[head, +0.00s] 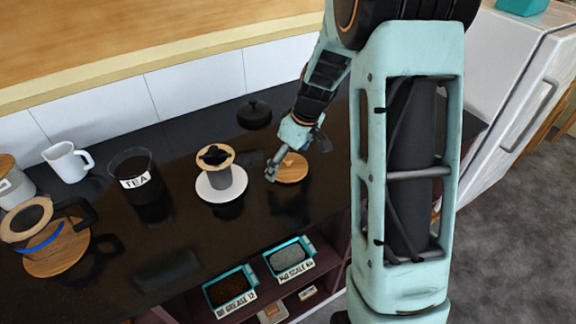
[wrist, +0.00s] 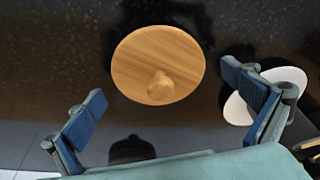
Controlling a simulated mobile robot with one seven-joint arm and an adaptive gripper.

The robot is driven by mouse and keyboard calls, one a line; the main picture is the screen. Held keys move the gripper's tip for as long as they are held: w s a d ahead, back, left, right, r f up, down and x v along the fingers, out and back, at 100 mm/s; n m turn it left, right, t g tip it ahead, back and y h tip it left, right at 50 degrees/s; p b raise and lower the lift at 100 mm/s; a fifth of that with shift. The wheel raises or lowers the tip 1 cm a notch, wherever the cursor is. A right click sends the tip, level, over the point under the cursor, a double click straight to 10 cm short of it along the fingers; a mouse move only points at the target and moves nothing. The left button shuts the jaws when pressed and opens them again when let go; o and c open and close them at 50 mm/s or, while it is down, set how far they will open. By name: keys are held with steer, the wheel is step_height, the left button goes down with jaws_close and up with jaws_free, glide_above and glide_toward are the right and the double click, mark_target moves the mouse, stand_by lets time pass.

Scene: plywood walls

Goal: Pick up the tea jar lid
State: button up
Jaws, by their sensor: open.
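The tea jar lid (head: 291,170) is a round wooden disc with a small wooden knob, lying flat on the dark counter. It also shows in the wrist view (wrist: 150,50), knob upward. My gripper (head: 294,157) is open over the lid, with nothing held. In the wrist view its two blue fingers (wrist: 163,86) are spread to either side of the lid's near part, apart from it. The tea jar (head: 142,187) is dark glass with a white TEA label and an open top, standing left on the counter.
A dripper on a white saucer (head: 209,192) stands left of the lid. A black knobbed lid (head: 254,115) lies behind. A white pitcher (head: 68,162) and a carafe on a wooden board (head: 68,262) are far left. Labelled trays (head: 231,290) sit below the counter's front edge.

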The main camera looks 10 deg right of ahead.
steer(key=shift+c, duration=0.4)
steer(key=c, duration=1.1)
steer(key=shift+c, duration=0.2)
steer(key=shift+r, duration=0.1)
